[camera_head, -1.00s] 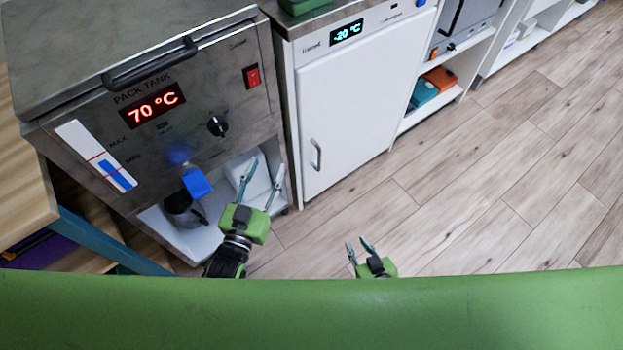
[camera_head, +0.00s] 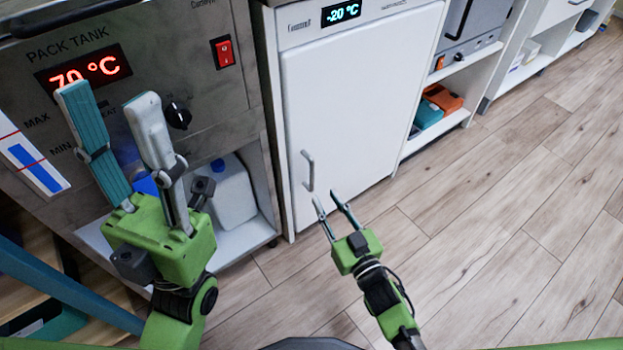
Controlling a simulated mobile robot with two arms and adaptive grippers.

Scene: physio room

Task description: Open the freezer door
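The white freezer door (camera_head: 350,95) is shut, under a panel with a -20 °C display (camera_head: 341,13). Its grey bar handle (camera_head: 308,171) is upright near the door's left edge, low down. My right gripper (camera_head: 331,205) is open and empty, with its fingertips just below and to the right of the handle in the picture; whether they touch it I cannot tell. My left gripper (camera_head: 112,105) is open and empty, raised in front of the pack tank at the left, hiding part of its front.
The steel pack tank (camera_head: 150,40) with a 70 °C display stands left of the freezer. A white jug (camera_head: 231,194) sits on the shelf below it. Open shelves with teal and orange boxes (camera_head: 443,98) stand right. The wooden floor (camera_head: 480,210) is clear.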

